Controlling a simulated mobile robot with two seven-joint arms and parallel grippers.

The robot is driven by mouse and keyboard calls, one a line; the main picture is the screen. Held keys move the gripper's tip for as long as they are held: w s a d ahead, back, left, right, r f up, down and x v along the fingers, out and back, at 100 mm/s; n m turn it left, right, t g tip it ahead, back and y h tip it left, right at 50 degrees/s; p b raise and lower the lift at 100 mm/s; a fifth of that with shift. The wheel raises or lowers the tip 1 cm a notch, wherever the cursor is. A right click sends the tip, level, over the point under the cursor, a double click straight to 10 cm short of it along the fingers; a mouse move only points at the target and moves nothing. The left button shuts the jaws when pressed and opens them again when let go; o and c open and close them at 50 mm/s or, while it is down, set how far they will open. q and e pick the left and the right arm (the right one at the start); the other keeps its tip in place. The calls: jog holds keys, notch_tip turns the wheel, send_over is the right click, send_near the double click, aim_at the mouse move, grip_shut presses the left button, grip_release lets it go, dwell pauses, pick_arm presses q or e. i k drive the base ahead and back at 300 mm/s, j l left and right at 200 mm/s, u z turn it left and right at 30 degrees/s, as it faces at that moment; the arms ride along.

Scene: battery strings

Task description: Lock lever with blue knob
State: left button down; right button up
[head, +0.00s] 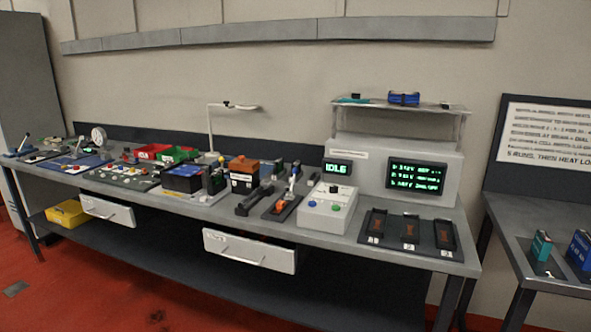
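A small lever with a blue knob (295,169) stands up from a dark base plate (273,213) on the long workbench, just left of the white control box. Its shaft leans slightly, and a small red part (280,205) sits low in front of it. Another lever-like part with a dark bluish handle (25,141) is at the far left end of the bench; it is too small to tell its exact shape. Whether either lever is locked cannot be told from here. Neither of my grippers is in view.
The white control box (327,209) has coloured buttons. Right of it lies a dark tray with slots (408,232). A console with green text (415,177) stands behind. Two drawers (249,250) hang under the bench. The red floor (120,300) in front is clear. A second table (560,282) stands right.

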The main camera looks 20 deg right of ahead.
aim_at(294, 171)
jog(key=i+l, duration=0.1)
jog(key=i, duration=1.8)
jog(key=l+z, duration=0.05)
jog(key=l, duration=0.05)
